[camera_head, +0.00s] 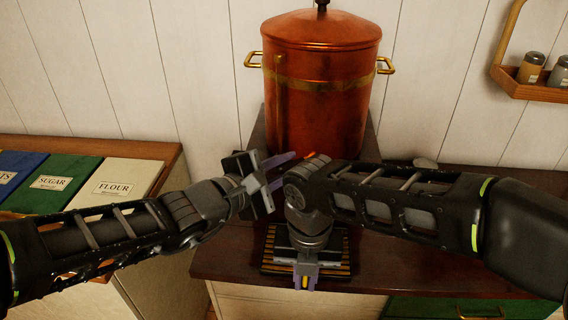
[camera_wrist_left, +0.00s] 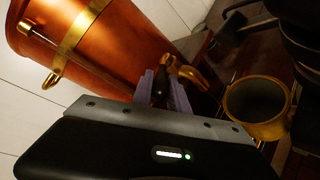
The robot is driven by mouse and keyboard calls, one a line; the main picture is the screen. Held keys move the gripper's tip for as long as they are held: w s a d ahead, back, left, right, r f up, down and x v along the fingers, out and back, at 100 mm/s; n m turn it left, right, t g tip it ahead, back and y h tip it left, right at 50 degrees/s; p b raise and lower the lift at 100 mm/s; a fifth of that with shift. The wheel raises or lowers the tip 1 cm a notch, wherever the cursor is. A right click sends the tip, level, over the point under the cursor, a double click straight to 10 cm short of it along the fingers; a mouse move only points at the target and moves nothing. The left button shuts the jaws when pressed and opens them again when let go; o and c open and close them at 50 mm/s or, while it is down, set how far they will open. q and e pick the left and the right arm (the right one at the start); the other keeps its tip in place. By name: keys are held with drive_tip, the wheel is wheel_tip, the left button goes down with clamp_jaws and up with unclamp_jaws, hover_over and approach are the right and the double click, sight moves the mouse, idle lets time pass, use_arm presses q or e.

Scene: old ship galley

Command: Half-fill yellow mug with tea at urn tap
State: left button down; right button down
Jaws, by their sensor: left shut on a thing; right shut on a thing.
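The copper urn (camera_head: 318,90) stands on a dark stand at the back of the counter. It also shows in the left wrist view (camera_wrist_left: 110,50), with its brass tap (camera_wrist_left: 187,73). My left gripper (camera_head: 284,169) is in front of the urn's base. In the left wrist view its purple fingers are shut on the dark tap handle (camera_wrist_left: 160,88). The yellow mug (camera_wrist_left: 257,108) stands upright beside the tap, its inside dark; I cannot tell the tea level. My right gripper (camera_head: 305,282) points down, shut on the mug, of which the head view shows only a yellow sliver.
A slatted drip tray (camera_head: 340,265) lies on the dark wooden counter (camera_head: 225,262) under my right gripper. Flour (camera_head: 120,183) and sugar (camera_head: 52,183) bins stand at the left. A small wall shelf (camera_head: 518,85) with shakers hangs at the upper right.

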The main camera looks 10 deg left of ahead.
use_arm(q)
drive_tip(key=shift+d+r+y, duration=0.1)
drive_tip(key=shift+r+y, duration=0.15)
drive_tip(key=shift+y, duration=0.05)
drive_tip(key=c, duration=1.5)
unclamp_jaws()
drive_tip(key=shift+c, duration=0.2)
drive_tip(key=shift+o, duration=1.3)
drive_tip(key=shift+f, duration=0.15)
drive_tip(key=shift+s, duration=0.1)
drive_tip(key=shift+v, duration=3.7)
drive_tip(key=shift+f, duration=0.1)
